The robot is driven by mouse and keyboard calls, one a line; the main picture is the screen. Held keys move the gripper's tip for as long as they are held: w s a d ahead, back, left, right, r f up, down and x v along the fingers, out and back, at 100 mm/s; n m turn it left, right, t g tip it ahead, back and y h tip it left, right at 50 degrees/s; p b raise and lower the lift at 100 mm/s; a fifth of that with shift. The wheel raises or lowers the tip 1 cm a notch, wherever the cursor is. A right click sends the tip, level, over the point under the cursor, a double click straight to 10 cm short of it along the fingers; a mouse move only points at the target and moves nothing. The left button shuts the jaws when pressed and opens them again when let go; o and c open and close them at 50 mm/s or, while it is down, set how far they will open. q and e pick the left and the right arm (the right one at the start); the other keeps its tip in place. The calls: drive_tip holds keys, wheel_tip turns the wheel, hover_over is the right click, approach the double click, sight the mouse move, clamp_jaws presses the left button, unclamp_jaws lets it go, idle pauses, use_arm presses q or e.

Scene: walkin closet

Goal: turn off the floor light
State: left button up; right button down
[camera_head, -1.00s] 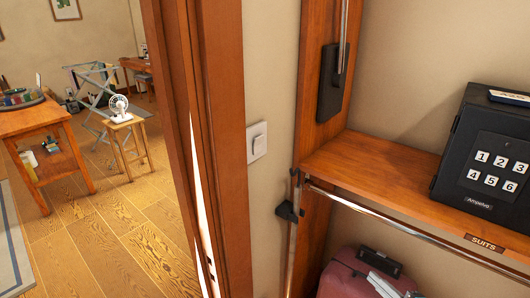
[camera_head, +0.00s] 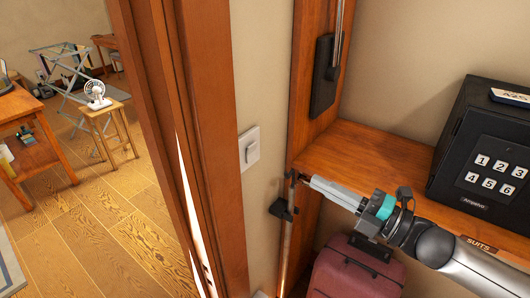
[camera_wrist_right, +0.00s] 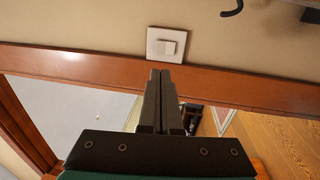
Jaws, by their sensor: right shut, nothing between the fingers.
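A white light switch (camera_head: 249,148) is on the narrow wall between the wooden door frame and the closet shelf. In the right wrist view, a white switch plate (camera_wrist_right: 166,45) is on the wall just beyond my fingertips. My right gripper (camera_head: 308,182) reaches in from the right in front of the shelf. Its fingers are shut and empty, to the right of and lower than the switch in the head view, apart from it. In the right wrist view the shut fingers (camera_wrist_right: 160,75) point toward the plate. My left gripper is not in view.
A wooden shelf (camera_head: 360,150) carries a black safe (camera_head: 475,155). A dark bracket (camera_head: 284,210) and a red suitcase (camera_head: 350,272) are below. The door frame (camera_head: 205,120) stands left of the switch. Beyond it, a small fan (camera_head: 96,92) sits on a stool.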

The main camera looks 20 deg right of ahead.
drive_tip(key=p, duration=0.2)
approach(254, 146)
drive_tip(key=x, duration=0.5)
drive_tip(key=shift+w+a+f, duration=0.1)
drive_tip(key=shift+a, duration=0.05)
drive_tip(key=shift+x, duration=0.8)
drive_tip(key=shift+f, duration=0.15)
drive_tip(key=shift+w+a+r, duration=0.15)
drive_tip(key=shift+r, duration=0.1)
